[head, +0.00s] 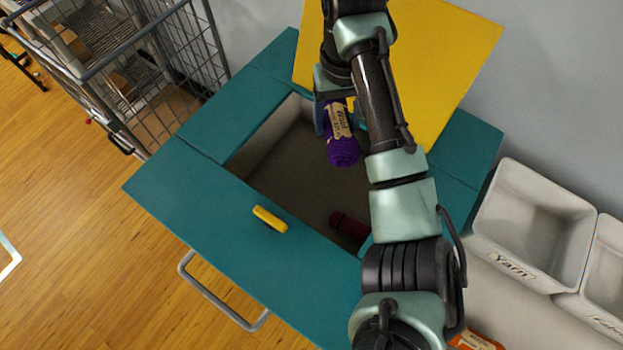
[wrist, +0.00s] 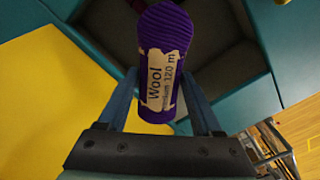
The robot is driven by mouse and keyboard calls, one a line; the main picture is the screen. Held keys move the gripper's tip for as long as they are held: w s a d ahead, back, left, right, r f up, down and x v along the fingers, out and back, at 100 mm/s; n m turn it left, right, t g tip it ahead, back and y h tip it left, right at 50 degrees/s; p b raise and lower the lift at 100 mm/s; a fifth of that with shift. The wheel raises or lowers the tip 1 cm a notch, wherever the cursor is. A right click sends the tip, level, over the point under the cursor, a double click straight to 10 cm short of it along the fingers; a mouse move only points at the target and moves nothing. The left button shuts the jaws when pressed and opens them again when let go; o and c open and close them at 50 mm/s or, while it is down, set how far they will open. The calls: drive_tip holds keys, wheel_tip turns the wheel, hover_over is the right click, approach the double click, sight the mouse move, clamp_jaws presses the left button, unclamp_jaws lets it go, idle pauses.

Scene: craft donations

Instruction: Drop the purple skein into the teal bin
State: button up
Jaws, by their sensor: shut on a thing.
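The purple skein (head: 342,148) has a cream paper label. My gripper (head: 337,104) is shut on it and holds it over the opening of the teal bin (head: 210,200). In the wrist view the skein (wrist: 164,62) sits between the two fingers of my gripper (wrist: 165,105), its label reading "Wool". The bin's yellow lid (head: 455,55) stands open at the back. A dark red skein (head: 349,225) lies inside the bin. My arm hides part of the bin's right side.
A yellow handle-like piece (head: 270,219) is at the opening's front edge. A wire cart (head: 150,70) stands at the left. A white container labelled "Yarn" (head: 535,215) is at the right, beside another white container (head: 607,270).

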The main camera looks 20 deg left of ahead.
drive_tip(key=o, duration=1.4)
wheel_tip(320, 180, up, 13)
drive_tip(key=p, duration=0.4)
drive_tip(key=shift+a, duration=0.1)
drive_tip(key=w+a+r+n+t+y, duration=0.1)
drive_tip(key=w+a+r+t+y, duration=0.35)
drive_tip(key=r, duration=0.45)
drive_tip(key=w+a+r+t+y, duration=0.1)
drive_tip(key=a+r+t+y, duration=0.2)
drive_tip(key=a+r+t, duration=0.35)
drive_tip(key=d+r+m+t+y, duration=0.15)
drive_tip(key=d+r+t, duration=0.25)
drive_tip(key=r, duration=0.9)
drive_tip(key=s+d+r+m+t+h, duration=0.2)
drive_tip(key=s+d+r+t+h, duration=0.1)
drive_tip(key=s+d+r+t, duration=0.1)
drive_tip(key=s+d+r+m+t+h, duration=0.2)
drive_tip(key=s+d+r+t+h, duration=0.1)
drive_tip(key=s+d+r, duration=0.3)
drive_tip(key=s+d+r+m+t+h, duration=0.2)
drive_tip(key=s+d+r+t, duration=0.3)
drive_tip(key=d, duration=0.3)
drive_tip(key=shift+d+h, duration=0.1)
drive_tip(key=shift+h, duration=0.4)
